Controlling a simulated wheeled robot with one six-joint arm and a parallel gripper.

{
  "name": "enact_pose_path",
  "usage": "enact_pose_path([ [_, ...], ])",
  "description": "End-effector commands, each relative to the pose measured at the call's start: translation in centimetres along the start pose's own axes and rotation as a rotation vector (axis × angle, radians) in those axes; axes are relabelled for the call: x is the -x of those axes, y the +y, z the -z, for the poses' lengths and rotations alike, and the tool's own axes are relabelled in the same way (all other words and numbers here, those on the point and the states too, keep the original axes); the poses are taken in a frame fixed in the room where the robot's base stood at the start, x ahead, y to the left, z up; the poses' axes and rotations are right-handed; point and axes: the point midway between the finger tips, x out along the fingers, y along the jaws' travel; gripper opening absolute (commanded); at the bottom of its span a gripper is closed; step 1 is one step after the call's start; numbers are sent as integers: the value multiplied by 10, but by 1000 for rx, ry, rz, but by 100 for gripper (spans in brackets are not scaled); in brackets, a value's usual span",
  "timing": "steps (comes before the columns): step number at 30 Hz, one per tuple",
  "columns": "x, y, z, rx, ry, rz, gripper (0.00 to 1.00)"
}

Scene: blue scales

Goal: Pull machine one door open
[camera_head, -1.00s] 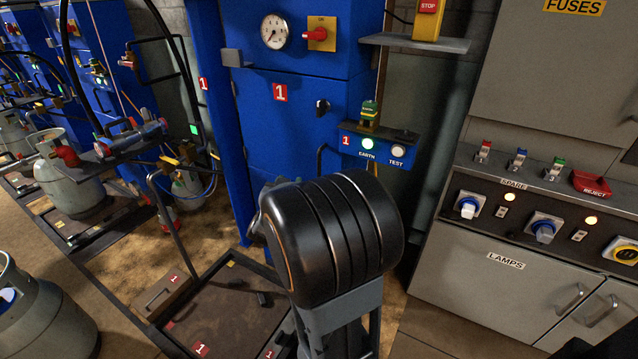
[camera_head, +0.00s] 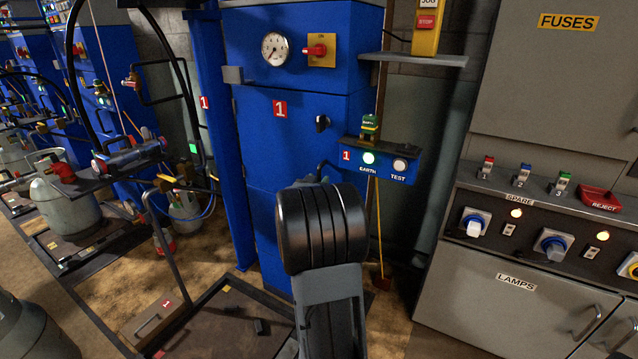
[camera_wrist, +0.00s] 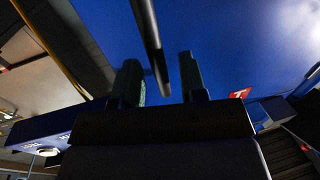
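Machine one is the blue cabinet marked with a red 1 label (camera_head: 280,109). Its blue door (camera_head: 250,140) looks shut. A dark bar handle (camera_head: 322,169) on the door shows just above my arm, which hides its lower part. In the wrist view, the handle (camera_wrist: 148,35) runs down the blue door surface (camera_wrist: 225,40) and ends between my two fingers. My gripper (camera_wrist: 161,78) is open, with a gap on each side of the handle. Whether the fingers reach around it in depth is unclear.
A blue box (camera_head: 384,174) with a lit green EARTH lamp and a TEST button juts out right of the door. A dark knob (camera_head: 322,123) sits above the handle. A grey control cabinet (camera_head: 500,285) stands at right. A floor platform (camera_head: 215,320) lies left of my arm.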

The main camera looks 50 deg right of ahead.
Motion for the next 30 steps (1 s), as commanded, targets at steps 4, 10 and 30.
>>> enact_pose_path([
  [4,-10,0,0,0,0,0,39],
  [10,-13,0,0,0,0,0,39],
  [30,-13,0,0,-1,0,1,0],
])
